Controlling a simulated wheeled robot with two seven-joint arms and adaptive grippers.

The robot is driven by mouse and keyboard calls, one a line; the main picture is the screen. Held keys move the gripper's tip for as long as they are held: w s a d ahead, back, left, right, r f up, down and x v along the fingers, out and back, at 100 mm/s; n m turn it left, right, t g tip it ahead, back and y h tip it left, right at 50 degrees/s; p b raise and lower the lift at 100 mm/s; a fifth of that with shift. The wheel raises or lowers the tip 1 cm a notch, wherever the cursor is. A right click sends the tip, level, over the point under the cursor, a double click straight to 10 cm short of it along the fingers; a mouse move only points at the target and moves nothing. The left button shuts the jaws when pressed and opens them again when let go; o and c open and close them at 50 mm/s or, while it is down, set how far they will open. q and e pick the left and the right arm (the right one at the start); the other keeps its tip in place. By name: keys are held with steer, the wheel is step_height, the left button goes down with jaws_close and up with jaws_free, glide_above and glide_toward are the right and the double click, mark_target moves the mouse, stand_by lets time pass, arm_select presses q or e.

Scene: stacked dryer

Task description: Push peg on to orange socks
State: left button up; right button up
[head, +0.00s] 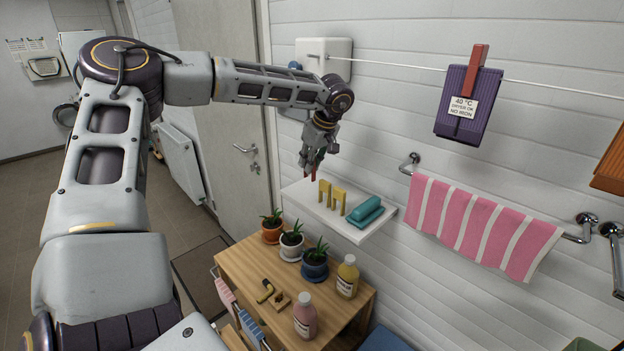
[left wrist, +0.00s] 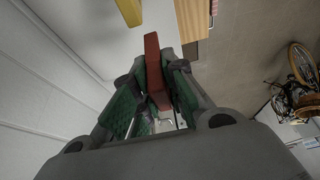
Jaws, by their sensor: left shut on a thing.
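My left gripper (head: 313,160) points down just above the left end of the white wall shelf (head: 347,226). It is shut on a red peg (left wrist: 154,70), which stands out between the fingers in the left wrist view. In the head view only a small part of the peg (head: 308,178) shows below the fingers. The orange socks (head: 610,165) hang at the far right edge of the head view, mostly cut off by it, well apart from my gripper. My right gripper is out of view.
Yellow pegs (head: 325,193) and a teal object (head: 366,211) are on the shelf. A purple hanging item (head: 468,105) is held on the white line (head: 405,67) by another red peg (head: 476,60). A striped pink towel (head: 480,225) hangs below. Potted plants and bottles crowd the wooden table (head: 238,258).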

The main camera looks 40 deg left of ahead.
arm_select(q)
steer(key=shift+w, duration=0.35)
steer(key=shift+f+p, duration=0.35)
steer(key=shift+f, duration=1.25)
steer(key=shift+s+f, duration=0.1)
steer(key=shift+f, duration=0.5)
step_height(320, 180, down, 2)
steer(key=shift+p, duration=0.5)
steer(key=shift+w, duration=0.2)
steer(key=shift+f, duration=0.15)
steer(key=shift+f, duration=0.2)
